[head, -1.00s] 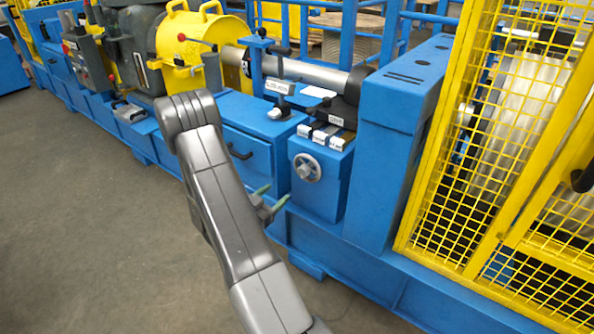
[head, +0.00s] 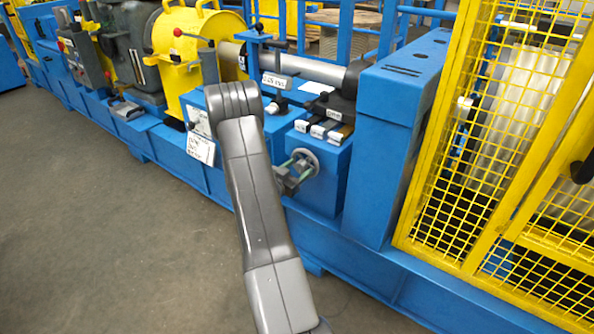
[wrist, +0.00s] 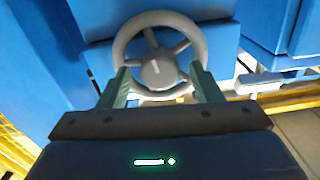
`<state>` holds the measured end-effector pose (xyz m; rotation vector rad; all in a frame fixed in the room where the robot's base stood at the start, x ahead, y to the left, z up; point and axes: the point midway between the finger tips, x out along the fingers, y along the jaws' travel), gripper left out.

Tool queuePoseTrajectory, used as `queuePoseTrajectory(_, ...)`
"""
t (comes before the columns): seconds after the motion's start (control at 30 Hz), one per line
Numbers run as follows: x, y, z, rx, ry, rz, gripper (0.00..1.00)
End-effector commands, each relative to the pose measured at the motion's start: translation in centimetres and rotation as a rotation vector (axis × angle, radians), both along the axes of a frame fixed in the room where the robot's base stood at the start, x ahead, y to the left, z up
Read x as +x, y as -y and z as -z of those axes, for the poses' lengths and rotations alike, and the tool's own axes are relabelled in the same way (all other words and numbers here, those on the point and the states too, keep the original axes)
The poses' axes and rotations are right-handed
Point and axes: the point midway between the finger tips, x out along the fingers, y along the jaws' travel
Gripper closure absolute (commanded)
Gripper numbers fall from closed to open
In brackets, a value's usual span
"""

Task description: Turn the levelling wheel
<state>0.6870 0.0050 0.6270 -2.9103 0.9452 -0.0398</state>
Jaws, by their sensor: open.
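The levelling wheel (head: 304,161) is a small grey spoked handwheel on the front of a blue box below the black blocks. In the wrist view the wheel (wrist: 158,17) shows its rim, spokes and round hub, straight ahead of my gripper. My gripper (head: 298,172) is at the wheel in the head view, partly hidden by my arm. In the wrist view my gripper (wrist: 160,85) is open, with one green finger on each side of the wheel's lower half. Whether the fingertips touch the rim I cannot tell.
The blue box (head: 325,185) carrying the wheel stands beside a tall blue column (head: 385,150). A yellow mesh guard (head: 480,150) closes off the right side. White labelled plates (head: 201,148) hang on the machine front left of my arm. The grey floor (head: 90,230) in front is clear.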

Motion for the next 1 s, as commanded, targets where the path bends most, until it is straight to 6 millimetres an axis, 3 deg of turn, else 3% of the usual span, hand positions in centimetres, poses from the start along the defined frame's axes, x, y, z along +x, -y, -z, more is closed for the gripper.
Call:
queuePoseTrajectory(0.13, -0.02, -0.01, 0.00, 0.000, 0.000, 0.000, 0.45)
queuePoseTrajectory(0.33, -0.02, -0.02, 0.00, 0.000, 0.000, 0.000, 0.84)
queuePoseTrajectory(0.37, -0.03, -0.02, 0.00, 0.000, 0.000, 0.000, 0.86)
queuePoseTrajectory(0.67, -0.04, -0.01, 0.23, 0.032, 0.024, 0.001, 0.86)
queuePoseTrajectory(1.0, -0.04, 0.01, 0.58, 0.211, 0.156, 0.000, 0.86)
